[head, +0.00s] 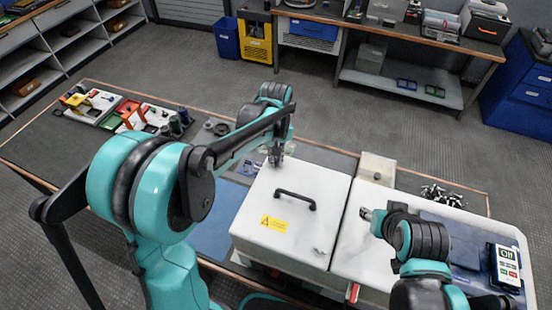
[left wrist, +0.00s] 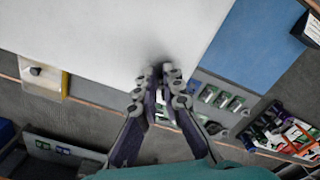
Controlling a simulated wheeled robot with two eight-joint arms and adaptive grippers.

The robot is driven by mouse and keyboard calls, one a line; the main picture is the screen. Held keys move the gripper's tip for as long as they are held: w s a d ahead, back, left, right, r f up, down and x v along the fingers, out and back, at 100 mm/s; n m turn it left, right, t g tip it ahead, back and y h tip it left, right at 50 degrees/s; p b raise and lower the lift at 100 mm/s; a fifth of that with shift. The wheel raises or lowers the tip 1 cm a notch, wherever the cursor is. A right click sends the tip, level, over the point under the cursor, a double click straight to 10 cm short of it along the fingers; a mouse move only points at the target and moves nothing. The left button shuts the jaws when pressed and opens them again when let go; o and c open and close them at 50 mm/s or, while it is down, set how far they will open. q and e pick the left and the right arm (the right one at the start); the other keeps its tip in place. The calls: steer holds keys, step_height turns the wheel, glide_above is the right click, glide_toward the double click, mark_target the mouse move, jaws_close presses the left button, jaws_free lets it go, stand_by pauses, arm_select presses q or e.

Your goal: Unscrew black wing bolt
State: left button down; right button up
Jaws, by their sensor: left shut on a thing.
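The white cabinet has a flat lid (head: 278,232) with a black handle (head: 296,199) and a yellow warning label (head: 274,223). My left gripper (head: 275,158) points down at the lid's far left corner. In the left wrist view, its fingertips (left wrist: 163,72) are close together at the lid edge, shut on a small dark thing that is mostly hidden. This looks like the black wing bolt, but its wings cannot be made out. My right gripper (head: 367,213) hangs over the white surface right of the lid; its finger opening is too small to tell.
A beige box (head: 377,168) stands behind the lid. Coloured trays and tools (head: 130,115) sit on the bench at the left. A blue mat (head: 214,229) lies left of the cabinet.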

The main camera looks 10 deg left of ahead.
arm_select(q)
steer(key=shift+w, duration=0.1)
steer(key=c, duration=1.8)
jaws_free()
steer(key=shift+o, duration=0.8)
steer(key=shift+w+a+f, duration=0.1)
steer(key=shift+w, duration=0.1)
steer(key=shift+s, duration=0.15)
steer(key=shift+r, duration=0.35)
step_height(320, 180, up, 11)
steer(key=shift+r, duration=0.15)
